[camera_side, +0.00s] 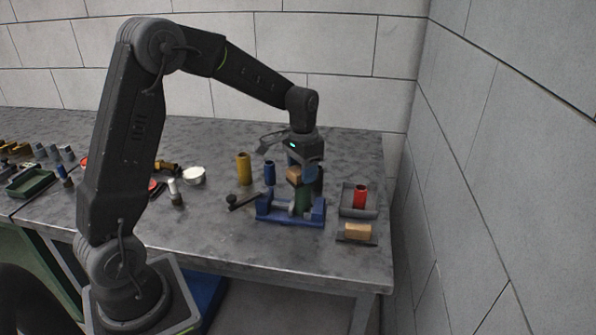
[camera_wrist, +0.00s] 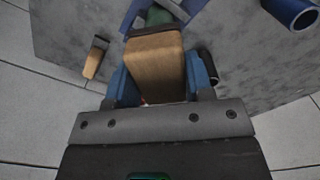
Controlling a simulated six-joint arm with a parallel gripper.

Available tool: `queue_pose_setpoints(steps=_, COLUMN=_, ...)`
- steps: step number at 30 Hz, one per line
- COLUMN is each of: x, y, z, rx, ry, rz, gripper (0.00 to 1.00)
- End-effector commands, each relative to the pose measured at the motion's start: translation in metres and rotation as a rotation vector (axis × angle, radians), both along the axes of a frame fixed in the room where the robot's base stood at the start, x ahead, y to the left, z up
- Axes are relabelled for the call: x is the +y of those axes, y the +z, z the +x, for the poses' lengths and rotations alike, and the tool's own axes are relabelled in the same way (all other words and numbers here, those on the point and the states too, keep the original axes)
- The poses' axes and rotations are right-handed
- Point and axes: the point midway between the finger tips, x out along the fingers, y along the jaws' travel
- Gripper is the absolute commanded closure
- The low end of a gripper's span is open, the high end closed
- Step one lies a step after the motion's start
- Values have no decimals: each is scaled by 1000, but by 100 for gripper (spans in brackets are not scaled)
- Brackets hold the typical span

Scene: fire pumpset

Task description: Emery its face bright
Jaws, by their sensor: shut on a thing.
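My gripper (camera_side: 301,172) is shut on a tan block (camera_side: 293,175), with its blue fingers on either side. In the wrist view the block (camera_wrist: 157,68) fills the space between the fingers and has a dark strip along its far end. A green part (camera_side: 302,199) stands in a blue vise (camera_side: 278,213) directly below the block. In the wrist view the green part (camera_wrist: 158,15) shows just beyond the dark strip. The block hides most of it, and I cannot tell whether they touch. The vise (camera_wrist: 131,14) is only partly in the wrist view.
A second tan block (camera_side: 357,231) lies on a grey holder at the front right. A red cylinder (camera_side: 360,196) stands in a grey tray (camera_side: 346,207). A yellow cylinder (camera_side: 243,168) and a blue cylinder (camera_side: 269,173) stand left of my gripper. A wall borders the table's right side.

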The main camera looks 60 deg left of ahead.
Motion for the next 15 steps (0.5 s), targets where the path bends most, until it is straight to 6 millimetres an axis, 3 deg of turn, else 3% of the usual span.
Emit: queue_pose_setpoints(steps=15, x=0, y=0, z=23, rx=-1, ry=-1, rz=0, gripper=71)
